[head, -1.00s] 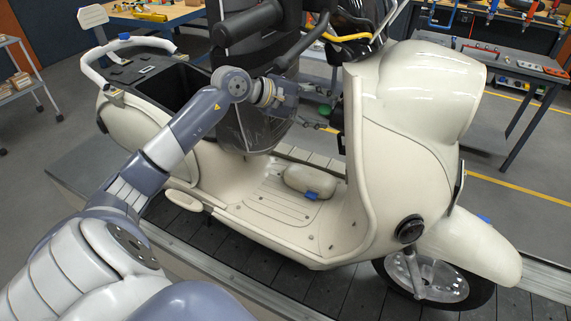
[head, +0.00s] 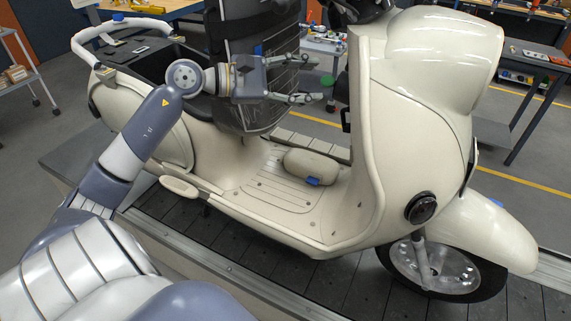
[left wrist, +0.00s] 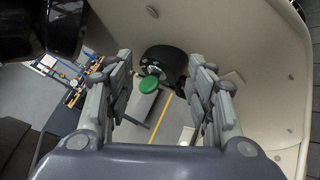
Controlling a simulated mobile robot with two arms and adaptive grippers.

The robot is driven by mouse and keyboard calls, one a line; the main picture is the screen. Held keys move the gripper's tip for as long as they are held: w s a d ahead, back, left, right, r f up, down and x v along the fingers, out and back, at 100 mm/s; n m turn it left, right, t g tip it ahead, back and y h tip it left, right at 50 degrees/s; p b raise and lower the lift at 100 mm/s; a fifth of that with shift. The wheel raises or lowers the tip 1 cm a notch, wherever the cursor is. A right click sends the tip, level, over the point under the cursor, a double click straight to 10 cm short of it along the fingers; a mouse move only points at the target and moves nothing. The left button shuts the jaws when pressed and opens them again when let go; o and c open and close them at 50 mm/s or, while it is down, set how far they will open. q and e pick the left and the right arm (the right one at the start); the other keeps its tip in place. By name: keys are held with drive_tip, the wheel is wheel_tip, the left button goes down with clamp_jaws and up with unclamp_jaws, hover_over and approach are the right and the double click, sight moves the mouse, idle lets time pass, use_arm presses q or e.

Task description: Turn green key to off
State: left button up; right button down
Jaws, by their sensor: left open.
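The green key (head: 327,80) sits on the dark lock housing behind the cream front shield of the scooter (head: 375,130). In the left wrist view the key shows as a round green head (left wrist: 149,84) on a black barrel (left wrist: 165,62), between my fingers and beyond them. My left gripper (head: 308,78) is open and empty, with its fingers pointing at the key from the seat side. I cannot tell from the head view whether a finger touches the key. My right gripper is not in view.
The scooter stands on a slat conveyor (head: 330,290). A dark upright panel (head: 250,45) stands just behind my left gripper. A cream pad (head: 311,165) with a blue tab lies on the footboard. Tool benches (head: 530,55) stand at the back.

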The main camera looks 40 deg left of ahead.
use_arm(q)
drive_tip(key=a+f+m+y, duration=0.2)
drive_tip(key=f+m+y, duration=0.4)
drive_tip(key=f+m, duration=0.9)
drive_tip(key=s+a+f+m+t+y+b, duration=0.1)
drive_tip(key=f+m+y, duration=0.5)
drive_tip(key=f+m, duration=0.9)
drive_tip(key=shift+s+a+f+m+t+y, duration=0.3)
drive_tip(key=shift+a+f+m+y, duration=0.1)
drive_tip(key=shift+m, duration=1.6)
drive_tip(key=shift+s, duration=0.1)
drive_tip(key=p+v, duration=0.1)
drive_tip(key=v, duration=0.8)
drive_tip(key=shift+s+f, duration=0.3)
drive_tip(key=shift+s, duration=0.2)
